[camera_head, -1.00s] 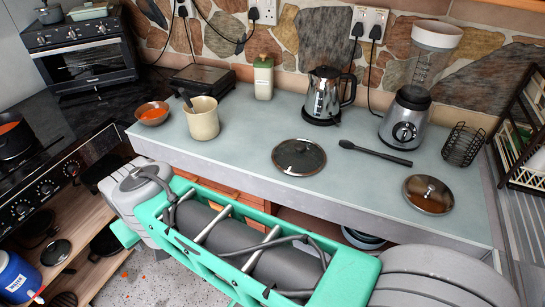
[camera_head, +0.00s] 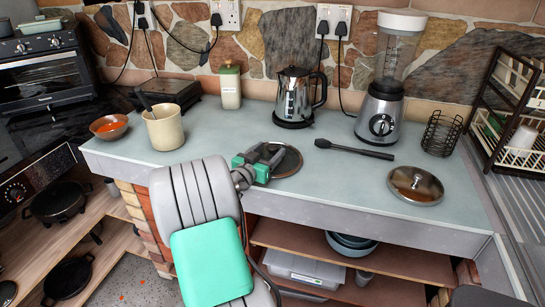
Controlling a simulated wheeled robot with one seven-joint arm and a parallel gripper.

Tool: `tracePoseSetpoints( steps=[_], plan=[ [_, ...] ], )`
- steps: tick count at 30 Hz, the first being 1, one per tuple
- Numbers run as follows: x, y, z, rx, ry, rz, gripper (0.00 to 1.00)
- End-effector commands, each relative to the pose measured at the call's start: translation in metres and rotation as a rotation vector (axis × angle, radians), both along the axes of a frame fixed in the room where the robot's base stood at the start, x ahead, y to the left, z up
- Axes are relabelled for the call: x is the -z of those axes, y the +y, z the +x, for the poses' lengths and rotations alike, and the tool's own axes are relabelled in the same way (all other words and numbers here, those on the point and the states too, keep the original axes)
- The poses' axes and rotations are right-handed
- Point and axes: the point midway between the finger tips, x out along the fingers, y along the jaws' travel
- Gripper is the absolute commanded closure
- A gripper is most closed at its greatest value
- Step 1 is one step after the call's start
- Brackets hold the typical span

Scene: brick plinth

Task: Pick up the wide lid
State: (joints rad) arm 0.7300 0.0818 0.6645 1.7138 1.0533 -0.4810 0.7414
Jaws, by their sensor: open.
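The wide lid (camera_head: 290,162) is a dark glass lid with a metal rim, lying flat on the counter at its middle. My gripper, with green and dark parts (camera_head: 262,158), is over the lid's left part and hides that side and the knob. The jaws are open. I cannot tell whether they touch the lid or stand around its knob.
A black spatula-like utensil (camera_head: 355,149) lies right of the wide lid. A kettle (camera_head: 295,98) and a blender (camera_head: 382,112) stand behind. A cream pot (camera_head: 164,128), a bowl (camera_head: 109,127) and a jar (camera_head: 230,87) are to the left.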

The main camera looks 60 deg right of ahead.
Motion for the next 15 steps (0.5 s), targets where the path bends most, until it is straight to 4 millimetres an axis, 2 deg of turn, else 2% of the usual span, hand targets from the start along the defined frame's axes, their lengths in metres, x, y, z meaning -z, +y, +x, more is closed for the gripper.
tracePoseSetpoints(
  steps=[3,9,15],
  plan=[
    [0.0001,-0.0108,-0.001,0.001,-0.001,0.001,0.38],
    [0.0006,-0.0108,-0.0004,-0.001,-0.001,0.001,0.39],
    [0.0005,-0.0106,-0.0002,-0.001,-0.001,0.001,0.55]
  ],
)
